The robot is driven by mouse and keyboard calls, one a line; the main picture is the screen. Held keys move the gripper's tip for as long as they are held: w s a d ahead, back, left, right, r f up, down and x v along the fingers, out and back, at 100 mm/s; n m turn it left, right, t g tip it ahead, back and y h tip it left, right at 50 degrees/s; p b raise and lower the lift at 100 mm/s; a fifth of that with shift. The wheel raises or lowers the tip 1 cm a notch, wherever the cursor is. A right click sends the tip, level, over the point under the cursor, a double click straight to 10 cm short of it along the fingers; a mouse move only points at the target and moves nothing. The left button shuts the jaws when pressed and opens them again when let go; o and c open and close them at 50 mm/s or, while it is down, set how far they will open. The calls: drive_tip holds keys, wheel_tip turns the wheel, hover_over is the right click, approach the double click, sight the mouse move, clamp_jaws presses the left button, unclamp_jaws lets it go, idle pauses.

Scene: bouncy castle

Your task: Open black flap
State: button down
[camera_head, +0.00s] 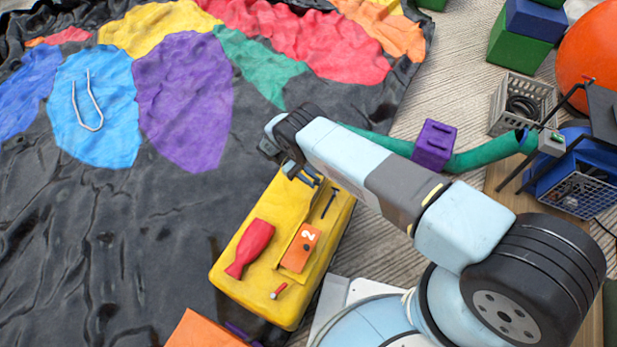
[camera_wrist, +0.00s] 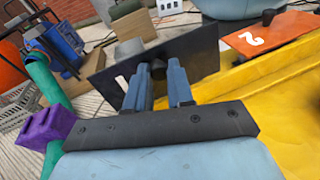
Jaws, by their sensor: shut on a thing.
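The black flap (camera_wrist: 195,52) shows in the wrist view as a dark flat plate standing tilted up beside the yellow box (camera_wrist: 285,100), with a pale slot near its left end. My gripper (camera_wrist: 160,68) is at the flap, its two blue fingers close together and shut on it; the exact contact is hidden. In the head view my gripper (camera_head: 304,178) is low over the far end of the yellow box (camera_head: 226,284), and I cannot make out the flap clearly there.
The box top carries a red bottle-shaped piece (camera_head: 251,246), an orange plate marked 2 (camera_head: 300,248) and a small red-tipped piece (camera_head: 279,291). A green tube (camera_head: 489,153) with a purple block (camera_head: 434,145) lies to the right. A black sheet (camera_head: 100,250) spreads left.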

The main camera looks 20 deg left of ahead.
drive_tip(key=shift+w+r, duration=0.2)
drive_tip(key=shift+w, duration=0.05)
drive_tip(key=c, duration=1)
unclamp_jaws()
drive_tip(key=shift+d+f, duration=0.1)
drive_tip(key=shift+d, duration=0.05)
drive_tip(key=shift+s, duration=0.1)
drive_tip(key=shift+r, duration=0.6)
drive_tip(key=s+d+r, duration=0.2)
drive_tip(key=s+r, duration=0.1)
drive_tip(key=r, duration=0.1)
drive_tip(key=s+d+r, duration=0.3)
drive_tip(key=s, duration=0.1)
drive_tip(key=s+d+r, duration=0.3)
drive_tip(key=s+r, duration=0.1)
drive_tip(key=shift+s+d+r, duration=0.15)
drive_tip(key=shift+r, duration=0.2)
